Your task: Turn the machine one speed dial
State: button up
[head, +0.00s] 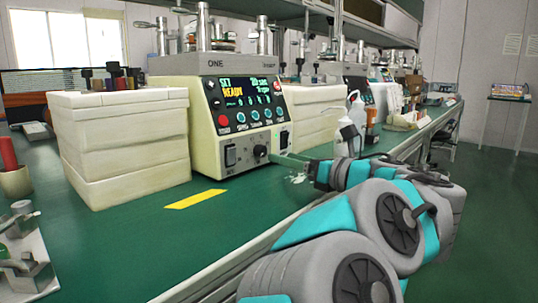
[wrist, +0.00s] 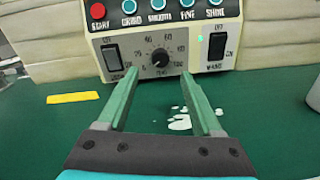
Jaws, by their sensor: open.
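The machine marked ONE (head: 235,115) stands on the green bench, its lit screen reading SET and READY. Its speed dial (head: 261,152) is a dark round knob low on the front panel, between two black rocker switches. In the wrist view the dial (wrist: 160,57) shows whole, with a number scale around it. My gripper (head: 275,157) reaches toward the panel from the right. In the wrist view its two green fingers (wrist: 160,80) are spread apart, below and either side of the dial, with nothing between them. I cannot tell whether a fingertip touches the panel.
Stacked cream blocks (head: 120,135) stand left of the machine, and more stand to its right. A yellow strip (head: 195,199) lies on the bench in front. White spots (wrist: 180,118) mark the bench under my gripper. White bottles (head: 347,135) stand to the right.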

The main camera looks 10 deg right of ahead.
aim_at(264, 151)
jog(key=x, duration=0.6)
jog(key=shift+w+a, duration=0.15)
jog(key=shift+w, duration=0.1)
jog(key=shift+c, duration=0.2)
grip_shut()
